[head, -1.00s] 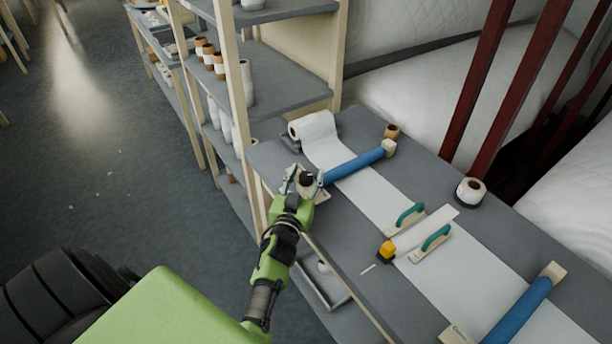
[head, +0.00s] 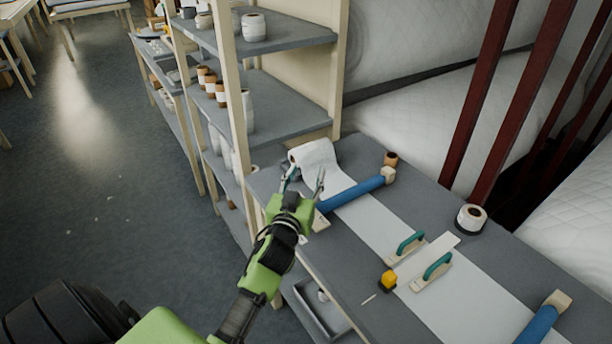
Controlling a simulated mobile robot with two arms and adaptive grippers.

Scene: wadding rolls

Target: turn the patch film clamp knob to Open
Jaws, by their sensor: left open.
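The near blue clamp bar (head: 352,193) lies across a white film strip (head: 372,222) on the grey worktop. It has a beige block (head: 388,175) at its far end and a pale end block (head: 319,222) at its near end, mostly covered by my gripper. The dark knob at that near end is hidden behind my gripper, so I cannot read its setting. My left gripper (head: 304,178) is open and empty, its two fingers spread above the near end of the bar. A second blue bar (head: 538,326) lies at the lower right. My right gripper is not in view.
A shelf (head: 290,105) rises behind, close to my left arm.

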